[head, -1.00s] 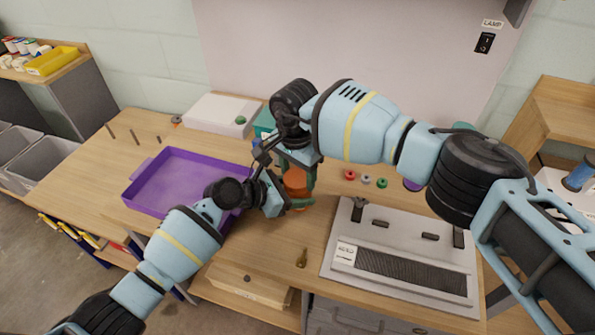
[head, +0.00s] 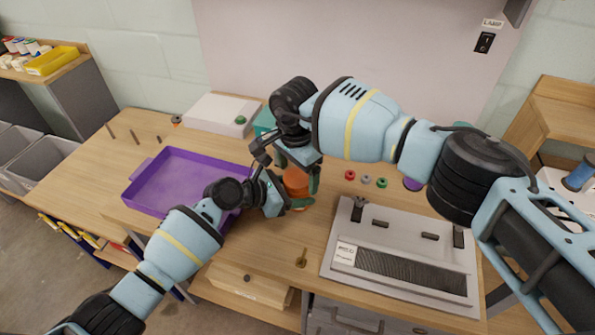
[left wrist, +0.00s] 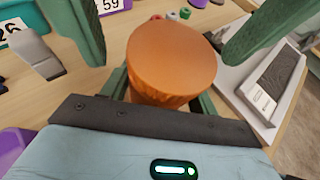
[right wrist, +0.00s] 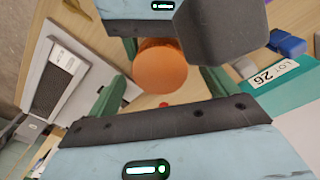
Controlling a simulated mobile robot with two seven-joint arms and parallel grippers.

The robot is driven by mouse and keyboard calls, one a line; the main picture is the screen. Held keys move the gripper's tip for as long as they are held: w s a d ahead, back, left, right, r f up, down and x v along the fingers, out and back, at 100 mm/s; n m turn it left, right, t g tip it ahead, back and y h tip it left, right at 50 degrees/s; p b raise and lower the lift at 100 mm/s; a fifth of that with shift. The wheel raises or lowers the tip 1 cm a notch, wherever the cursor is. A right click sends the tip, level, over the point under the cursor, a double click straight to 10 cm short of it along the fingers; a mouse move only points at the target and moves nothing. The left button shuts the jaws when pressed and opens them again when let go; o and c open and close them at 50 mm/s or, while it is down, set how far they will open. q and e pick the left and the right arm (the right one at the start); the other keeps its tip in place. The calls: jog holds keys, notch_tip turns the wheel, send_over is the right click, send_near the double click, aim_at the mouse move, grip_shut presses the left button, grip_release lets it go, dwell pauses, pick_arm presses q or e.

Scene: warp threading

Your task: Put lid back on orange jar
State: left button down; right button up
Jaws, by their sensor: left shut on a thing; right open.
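The orange jar (head: 297,183) stands upright on the table, with my left gripper (head: 290,195) shut around its body from the left. In the left wrist view a smooth flat orange lid (left wrist: 172,52) covers the jar's top and looks level; the wrinkled orange body (left wrist: 160,98) shows below it. My right gripper (head: 292,165) is over the jar, pointing down, open, with its green fingers apart on either side of the lid. The right wrist view shows the lid (right wrist: 160,66) between those fingers, with gaps. The seam between lid and jar is not clear.
A purple tray (head: 137,198) lies left of the jar. A teal bin (head: 264,122) stands behind it. Small spools (head: 366,180) and a grey board (head: 345,222) lie to the right.

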notch_tip(320, 180, up, 12)
jog(key=shift+a+f, duration=0.15)
jog(key=shift+a, duration=0.05)
jog(key=shift+s, duration=0.1)
pick_arm(q)
jog(key=shift+c, duration=1.6)
grip_release()
jog(key=p+v, duration=0.1)
jog(key=v, duration=0.6)
jog(key=shift+w, duration=0.1)
jog(key=shift+s+a+r, duration=0.2)
jog(key=shift+s+a, duration=0.05)
jog(key=shift+a, duration=0.1)
pick_arm(e)
jog(key=shift+t, duration=0.3)
notch_tip(320, 180, up, 4)
jog(key=shift+r, duration=0.1)
